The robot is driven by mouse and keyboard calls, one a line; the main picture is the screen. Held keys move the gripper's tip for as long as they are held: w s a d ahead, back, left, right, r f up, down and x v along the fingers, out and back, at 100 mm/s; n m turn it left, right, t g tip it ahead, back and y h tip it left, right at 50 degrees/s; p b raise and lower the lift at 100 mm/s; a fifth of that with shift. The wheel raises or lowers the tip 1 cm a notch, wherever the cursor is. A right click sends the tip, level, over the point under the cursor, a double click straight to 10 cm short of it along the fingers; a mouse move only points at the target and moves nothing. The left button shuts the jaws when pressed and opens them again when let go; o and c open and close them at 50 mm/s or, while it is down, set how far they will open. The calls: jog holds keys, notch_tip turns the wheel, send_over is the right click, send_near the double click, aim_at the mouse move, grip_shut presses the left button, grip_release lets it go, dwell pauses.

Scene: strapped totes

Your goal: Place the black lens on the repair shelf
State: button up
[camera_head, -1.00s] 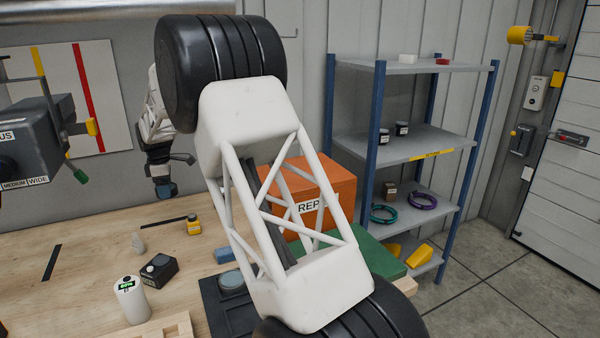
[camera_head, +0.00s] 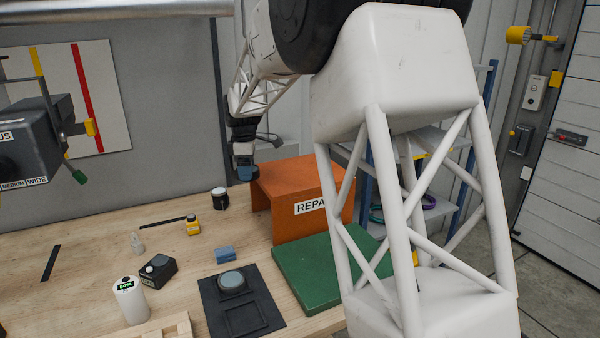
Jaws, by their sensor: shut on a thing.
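My gripper (camera_head: 244,162) hangs pointing down at the back left corner of the orange repair shelf (camera_head: 285,184), in front of the back wall. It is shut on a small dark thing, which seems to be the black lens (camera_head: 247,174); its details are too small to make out. The held thing appears at about the height of the shelf's top, and I cannot tell whether it is over it. The shelf bears a white label reading "REPA", the rest hidden by my arm.
A green mat (camera_head: 305,275) lies before the shelf. My arm hides much of the blue-posted rack.

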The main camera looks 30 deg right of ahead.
jog(key=s+d+r+m, duration=0.2)
jog(key=s+d, duration=1)
jog(key=s, duration=0.2)
jog(key=shift+s+r+m, duration=0.2)
jog(key=shift+r+m, duration=0.1)
jog(key=shift+r, duration=0.1)
jog(key=shift+w, duration=0.15)
send_over(294, 172)
jog(key=shift+w+f, duration=0.1)
jog(key=shift+f, duration=0.6)
jog(key=shift+f, duration=1.75)
jog(key=shift+f, duration=0.15)
jog(key=o, duration=1)
